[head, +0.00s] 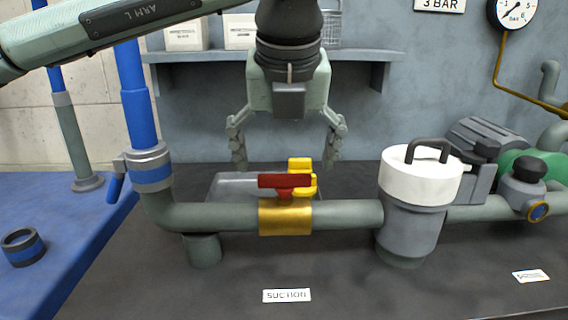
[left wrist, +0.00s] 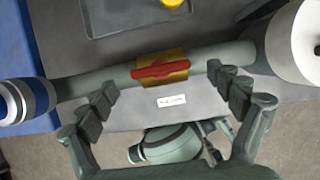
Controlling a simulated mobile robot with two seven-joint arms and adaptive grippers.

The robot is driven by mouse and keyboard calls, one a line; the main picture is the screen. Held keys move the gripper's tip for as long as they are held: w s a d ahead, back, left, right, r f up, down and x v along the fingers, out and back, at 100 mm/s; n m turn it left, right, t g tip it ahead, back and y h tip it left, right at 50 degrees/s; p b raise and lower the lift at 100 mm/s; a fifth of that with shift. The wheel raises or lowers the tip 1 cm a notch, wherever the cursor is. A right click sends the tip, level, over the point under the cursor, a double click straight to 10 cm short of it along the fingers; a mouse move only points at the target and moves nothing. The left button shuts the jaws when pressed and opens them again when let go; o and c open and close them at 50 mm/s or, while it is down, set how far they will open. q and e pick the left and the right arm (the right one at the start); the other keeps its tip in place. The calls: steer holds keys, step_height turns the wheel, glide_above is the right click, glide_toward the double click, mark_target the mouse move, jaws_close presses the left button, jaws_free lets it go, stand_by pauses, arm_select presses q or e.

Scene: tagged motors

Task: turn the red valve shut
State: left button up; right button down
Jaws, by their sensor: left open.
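The red valve handle (head: 285,181) sits on top of a brass valve body (head: 285,217) in the grey suction pipe. The handle lies in line with the pipe. In the left wrist view the red handle (left wrist: 161,70) crosses the brass body between my fingers. My left gripper (head: 286,160) is open and empty, pointing down above and slightly behind the valve, its fingers apart on either side. The fingers also show in the left wrist view (left wrist: 163,88); neither visibly touches the handle. My right gripper is in neither view.
A yellow object (head: 301,166) lies in a grey tray (head: 234,186) behind the valve. A white-topped strainer (head: 420,184) stands right of it, and a blue pipe (head: 137,100) rises at left. A "SUCTION" label (head: 286,296) lies in front on the bare dark bench top.

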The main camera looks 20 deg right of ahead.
mark_target(285, 185)
arm_select(q)
steer(key=shift+x, duration=0.85)
steer(key=shift+w+f, duration=0.15)
steer(key=shift+f, duration=0.05)
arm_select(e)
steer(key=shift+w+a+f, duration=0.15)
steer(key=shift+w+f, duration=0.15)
arm_select(q)
steer(key=shift+c, duration=0.3)
steer(key=c, duration=1.1)
